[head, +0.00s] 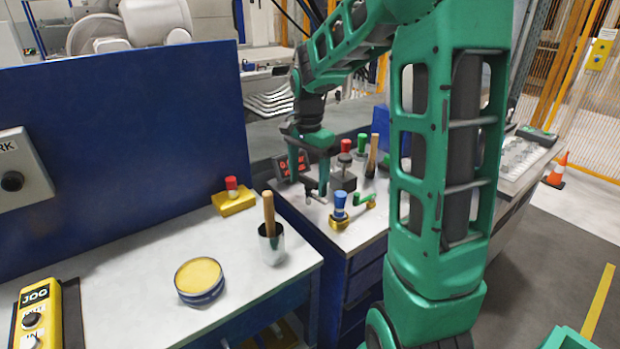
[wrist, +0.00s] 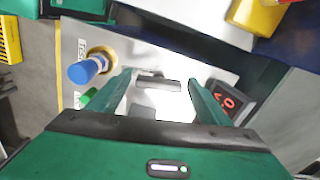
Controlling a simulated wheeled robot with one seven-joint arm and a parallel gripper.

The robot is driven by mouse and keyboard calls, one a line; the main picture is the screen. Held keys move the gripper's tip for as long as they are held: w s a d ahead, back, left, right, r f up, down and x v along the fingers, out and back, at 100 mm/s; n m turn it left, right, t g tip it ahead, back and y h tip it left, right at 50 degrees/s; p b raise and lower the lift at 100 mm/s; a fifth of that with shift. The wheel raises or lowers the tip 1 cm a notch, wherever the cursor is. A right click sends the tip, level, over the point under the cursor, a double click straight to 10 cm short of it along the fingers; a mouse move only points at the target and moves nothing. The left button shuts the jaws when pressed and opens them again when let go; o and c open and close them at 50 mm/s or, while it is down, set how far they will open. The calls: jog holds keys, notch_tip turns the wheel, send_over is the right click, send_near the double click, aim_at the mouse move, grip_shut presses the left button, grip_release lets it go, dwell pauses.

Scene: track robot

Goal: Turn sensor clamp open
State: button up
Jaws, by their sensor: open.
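My gripper (head: 320,186) hangs over the small white-topped bench, left of the blue knob. In the wrist view my gripper (wrist: 159,82) is open, its two green fingers apart. A small grey metal bar (wrist: 158,86) lies between the fingertips, with a clear gap on each side. In the head view a small metal piece (head: 311,199) shows beside the fingertips. Nothing is labelled as the sensor clamp; this bar may be its handle, but I cannot tell. The base under it is hidden or too bright to make out.
A blue knob (head: 340,204) on a yellow base and a green lever (head: 363,200) stand right of the gripper. A red-digit display (head: 290,165) and several knobs stand behind. The left bench holds a yellow-topped tin (head: 199,276), a metal cup (head: 271,246) and a red button (head: 232,188).

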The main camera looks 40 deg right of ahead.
jog(key=c, duration=1)
jog(key=shift+d+r, duration=0.1)
jog(key=shift+d, duration=0.3)
jog(key=shift+c, duration=0.2)
jog(key=shift+a, duration=0.2)
jog(key=shift+a+n, duration=0.25)
jog(key=shift+n, duration=0.45)
jog(key=n, duration=0.6)
jog(key=shift+a, duration=0.15)
jog(key=n, duration=0.5)
jog(key=shift+n, duration=1.8)
jog(key=shift+s, duration=0.1)
